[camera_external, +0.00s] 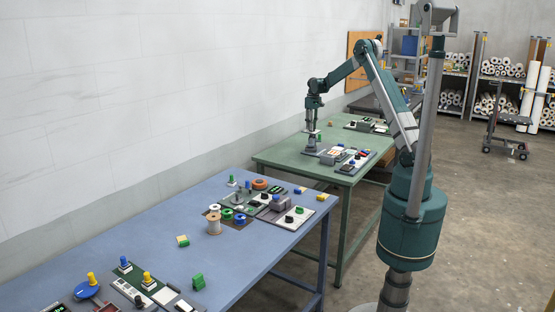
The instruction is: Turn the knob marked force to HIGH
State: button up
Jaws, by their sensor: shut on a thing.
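My gripper (312,131) points down over the left end of a control panel on the green table. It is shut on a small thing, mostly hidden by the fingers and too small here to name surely. A grey post-like part (310,145) shows directly below the fingertips. The panel (343,161) carries a grey block and small black, red and blue controls. Its markings are too small to read, so I cannot tell which knob is marked force or where it points.
The green table (285,155) holds another panel (368,126) farther back. The blue table (150,215) in front carries several panels, spools and coloured knobs. A pale wall (150,80) runs along the left. Shelves with rolls and a cart (507,120) stand at the back right.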

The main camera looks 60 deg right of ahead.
jog(key=m+b, duration=0.2)
jog(key=m, duration=0.4)
dwell(0.4)
jog(key=o, duration=0.9)
jog(key=shift+r, duration=0.15)
notch_tip(320, 180, up, 12)
jog(key=shift+f, duration=0.15)
dwell(0.6)
